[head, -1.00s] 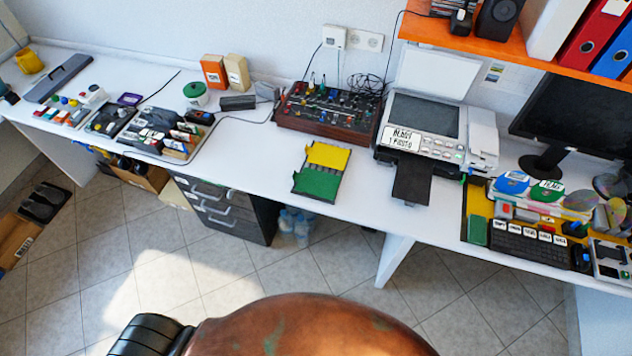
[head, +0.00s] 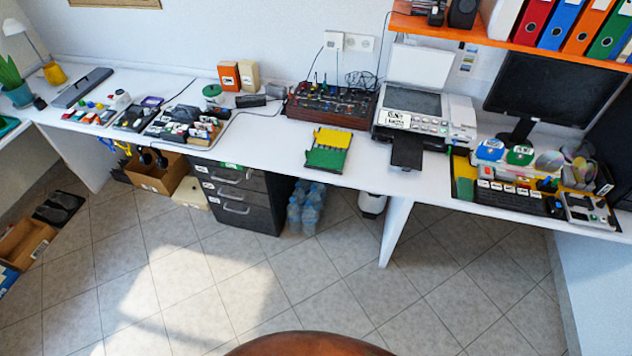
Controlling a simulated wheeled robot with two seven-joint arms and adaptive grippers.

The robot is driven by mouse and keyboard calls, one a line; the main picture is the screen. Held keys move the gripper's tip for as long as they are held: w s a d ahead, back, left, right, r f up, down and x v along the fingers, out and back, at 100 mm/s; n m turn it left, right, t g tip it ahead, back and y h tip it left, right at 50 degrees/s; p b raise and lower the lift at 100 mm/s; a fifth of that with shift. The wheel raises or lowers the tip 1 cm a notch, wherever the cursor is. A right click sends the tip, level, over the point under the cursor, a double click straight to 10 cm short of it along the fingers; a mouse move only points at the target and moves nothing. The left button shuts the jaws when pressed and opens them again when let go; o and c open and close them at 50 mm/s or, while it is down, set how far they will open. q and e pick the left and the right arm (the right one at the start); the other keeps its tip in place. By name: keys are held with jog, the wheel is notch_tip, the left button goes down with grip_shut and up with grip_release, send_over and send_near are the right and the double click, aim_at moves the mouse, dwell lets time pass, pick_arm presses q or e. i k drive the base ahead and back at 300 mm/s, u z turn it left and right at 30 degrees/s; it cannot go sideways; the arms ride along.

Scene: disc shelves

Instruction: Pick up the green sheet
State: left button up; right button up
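The green sheet (head: 325,158) lies flat on the front part of the white table, on a small dark holder. A yellow sheet (head: 332,138) lies right behind it on the same holder. Neither of my grippers shows in the head view. Only a rounded brown part of my own body shows at the bottom edge.
The white table (head: 265,150) runs along the wall. A mixer-like device (head: 330,106) stands behind the sheets, and a printer (head: 425,115) with a dark tray (head: 407,152) stands to their right. A drawer unit (head: 236,195) and bottles (head: 305,207) are below. The tiled floor in front is clear.

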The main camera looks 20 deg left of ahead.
aim_at(327, 158)
jog(key=u, duration=1.55)
jog(key=i, duration=1.6)
jog(key=z, duration=0.05)
